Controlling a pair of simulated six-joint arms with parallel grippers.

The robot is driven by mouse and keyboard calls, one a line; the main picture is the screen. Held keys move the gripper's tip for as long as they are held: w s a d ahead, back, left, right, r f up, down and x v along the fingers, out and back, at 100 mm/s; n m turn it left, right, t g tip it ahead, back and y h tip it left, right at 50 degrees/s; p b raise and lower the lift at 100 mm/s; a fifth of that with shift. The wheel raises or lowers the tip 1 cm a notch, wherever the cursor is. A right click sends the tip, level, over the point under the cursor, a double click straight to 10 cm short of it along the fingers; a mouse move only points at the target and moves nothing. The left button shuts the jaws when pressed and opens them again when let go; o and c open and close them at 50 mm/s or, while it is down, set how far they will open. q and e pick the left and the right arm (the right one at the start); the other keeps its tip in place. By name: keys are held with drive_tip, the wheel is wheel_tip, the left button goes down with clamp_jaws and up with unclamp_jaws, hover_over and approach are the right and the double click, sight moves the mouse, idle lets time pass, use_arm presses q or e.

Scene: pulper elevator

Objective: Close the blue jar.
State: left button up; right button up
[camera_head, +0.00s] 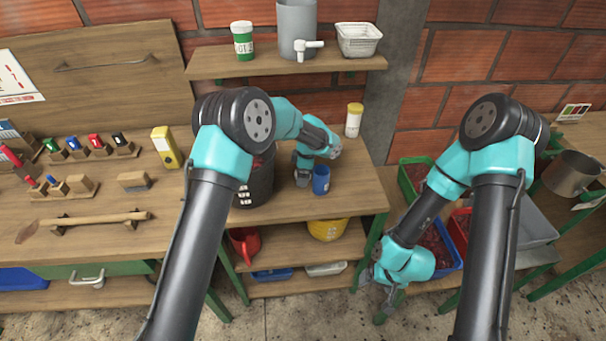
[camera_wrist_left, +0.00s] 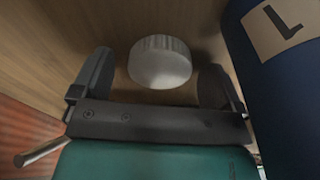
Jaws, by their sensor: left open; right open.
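The blue jar (camera_head: 321,181) stands upright on the wooden worktable. In the left wrist view the blue jar (camera_wrist_left: 285,80) fills the right side, with a tan label bearing an "L". My left gripper (camera_head: 303,178) is low at the table, just left of the jar. In its wrist view a round white lid-like piece (camera_wrist_left: 160,62) with a ridged side lies between the open fingers, with gaps on both sides. The head view hides this piece. I cannot see the jar's top clearly. My right gripper (camera_head: 379,291) hangs open and empty, low beside the table's right leg.
A dark bucket (camera_head: 256,182) stands left of the blue jar, partly behind my left arm. A white jar with a yellow lid (camera_head: 353,120) stands behind. The shelf below holds a yellow bowl (camera_head: 328,229) and a red jug (camera_head: 245,244). Crates (camera_head: 415,172) stand right of the table.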

use_arm(q)
drive_tip(key=c, duration=1)
drive_tip(key=shift+o, duration=0.2)
drive_tip(key=shift+r, duration=0.85)
wheel_tip(320, 180, up, 2)
drive_tip(key=shift+r, duration=0.1)
drive_tip(key=s, duration=1)
drive_tip(key=s+r, duration=0.1)
drive_tip(key=s, duration=0.5)
